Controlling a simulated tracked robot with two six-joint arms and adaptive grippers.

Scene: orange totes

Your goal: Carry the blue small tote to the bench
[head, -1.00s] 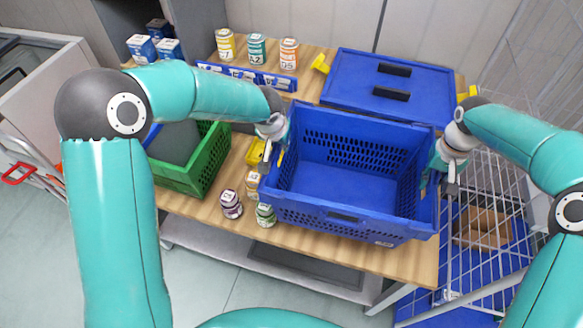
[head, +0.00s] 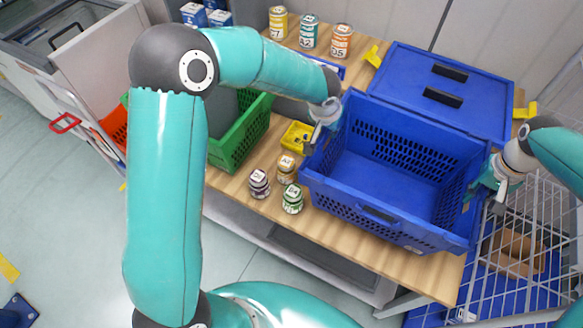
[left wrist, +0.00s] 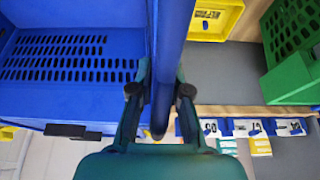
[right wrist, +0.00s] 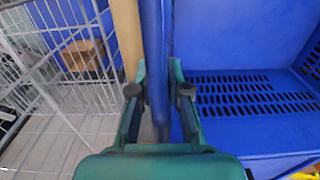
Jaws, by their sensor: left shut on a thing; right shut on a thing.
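The blue small tote (head: 385,185) is an empty, open crate with slotted walls, roughly level over the right part of the wooden bench (head: 400,264). I cannot tell whether its base touches the bench top. My left gripper (head: 314,136) is shut on its left rim; in the left wrist view the fingers (left wrist: 160,95) straddle the blue wall (left wrist: 172,45). My right gripper (head: 496,196) is shut on its right rim, and the right wrist view shows its fingers (right wrist: 160,95) around that wall (right wrist: 153,40). The tote's underside is hidden.
Several small jars (head: 259,183) stand just left of the tote, near a yellow bin (head: 297,136) and a green crate (head: 240,140). A blue lidded tote (head: 432,85) lies close behind. Cans (head: 309,31) stand at the back. A wire cage (head: 530,235) is at the right.

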